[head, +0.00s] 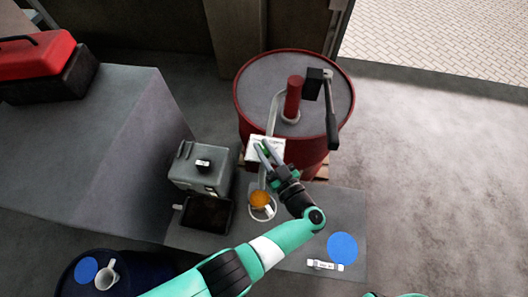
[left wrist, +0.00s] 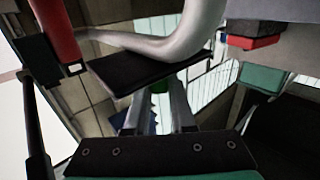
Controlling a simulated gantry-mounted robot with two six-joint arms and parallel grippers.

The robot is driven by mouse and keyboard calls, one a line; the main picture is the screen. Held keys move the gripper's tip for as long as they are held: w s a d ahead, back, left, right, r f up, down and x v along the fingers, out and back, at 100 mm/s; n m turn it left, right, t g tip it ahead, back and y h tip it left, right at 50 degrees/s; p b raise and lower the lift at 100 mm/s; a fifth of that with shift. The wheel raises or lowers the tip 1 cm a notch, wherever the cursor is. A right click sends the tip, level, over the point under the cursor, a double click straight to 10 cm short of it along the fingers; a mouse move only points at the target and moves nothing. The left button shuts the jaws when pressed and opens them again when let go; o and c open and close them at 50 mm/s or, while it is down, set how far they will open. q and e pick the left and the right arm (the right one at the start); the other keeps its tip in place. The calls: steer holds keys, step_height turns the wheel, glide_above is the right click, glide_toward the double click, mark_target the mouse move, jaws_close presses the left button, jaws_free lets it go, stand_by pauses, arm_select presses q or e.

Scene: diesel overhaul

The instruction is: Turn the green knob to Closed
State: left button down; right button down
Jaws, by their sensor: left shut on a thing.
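The green knob (left wrist: 160,86) shows as a small green patch between my left fingers in the left wrist view, below a dark plate. In the head view my gripper hides it. My left gripper (head: 268,154) is at a white label plate (head: 266,143) with small lettering, beside the grey spout pipe (head: 277,101) of the red drum (head: 250,70). In the left wrist view the left gripper (left wrist: 167,108) is shut on the green knob. I cannot read the knob's setting. My right gripper is outside the view.
A cup of orange liquid (head: 262,201) stands just below my left gripper. A grey machine (head: 198,168) and a dark tray (head: 207,214) are to its left. A blue disc (head: 342,247) and a small white label (head: 325,265) lie on the grey mat (head: 345,205).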

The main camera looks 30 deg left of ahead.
arm_select(q)
steer(key=shift+f, duration=0.1)
stand_by(0.3)
steer(key=c, duration=0.8)
jaws_free()
steer(key=shift+o, duration=0.2)
steer(key=b+v, duration=0.2)
steer(key=v, duration=0.9)
steer(key=shift+d, duration=0.3)
steer(key=shift+s, duration=0.15)
